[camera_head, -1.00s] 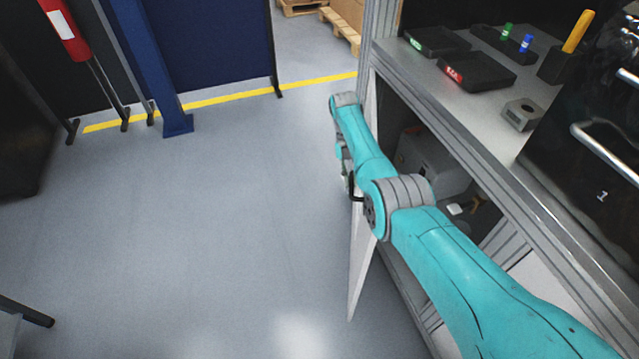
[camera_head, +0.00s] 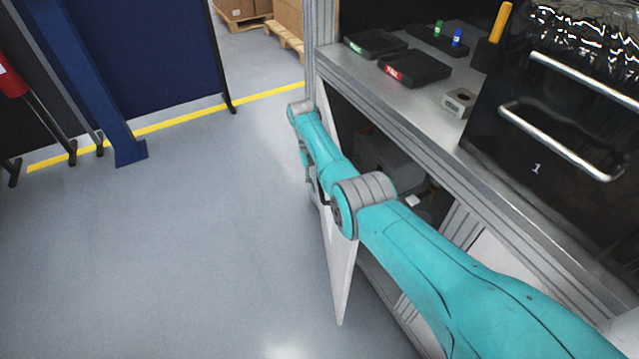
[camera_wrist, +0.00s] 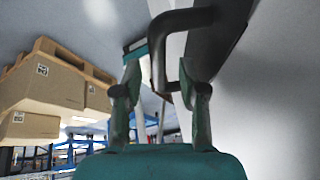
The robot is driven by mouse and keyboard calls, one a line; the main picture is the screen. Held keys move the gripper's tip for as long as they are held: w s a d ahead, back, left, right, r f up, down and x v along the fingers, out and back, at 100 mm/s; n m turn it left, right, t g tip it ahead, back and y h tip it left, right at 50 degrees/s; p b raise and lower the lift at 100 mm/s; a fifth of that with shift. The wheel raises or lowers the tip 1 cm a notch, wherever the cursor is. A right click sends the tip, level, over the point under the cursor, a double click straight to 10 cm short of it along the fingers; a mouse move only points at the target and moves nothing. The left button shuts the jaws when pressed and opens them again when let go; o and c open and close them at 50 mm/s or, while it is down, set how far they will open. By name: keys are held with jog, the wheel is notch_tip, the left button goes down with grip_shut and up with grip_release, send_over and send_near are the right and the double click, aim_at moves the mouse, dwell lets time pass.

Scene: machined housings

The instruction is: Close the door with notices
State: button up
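The door (camera_head: 343,275) is a pale panel hanging open below the bench, seen nearly edge-on in the head view. No notices can be made out on it. My gripper is beyond my arm's bend at the door, largely hidden in the head view. In the wrist view, my gripper (camera_wrist: 161,98) has its two fingers apart. A dark bent handle (camera_wrist: 158,65) reaches down at the fingertips, one leg between them and the other close to the right finger. Contact is unclear. A pale smooth surface, probably the door, fills the wrist view's right side.
The bench (camera_head: 412,95) holds dark trays (camera_head: 414,68), a small grey block (camera_head: 459,102) and a black case with metal handles (camera_head: 560,140). A grey unit (camera_head: 390,155) sits inside the cabinet. A blue post (camera_head: 100,80) stands left. The floor left of the door is clear.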

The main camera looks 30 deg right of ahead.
jog(key=v, duration=0.7)
jog(key=shift+r, duration=0.2)
jog(key=shift+c, duration=0.2)
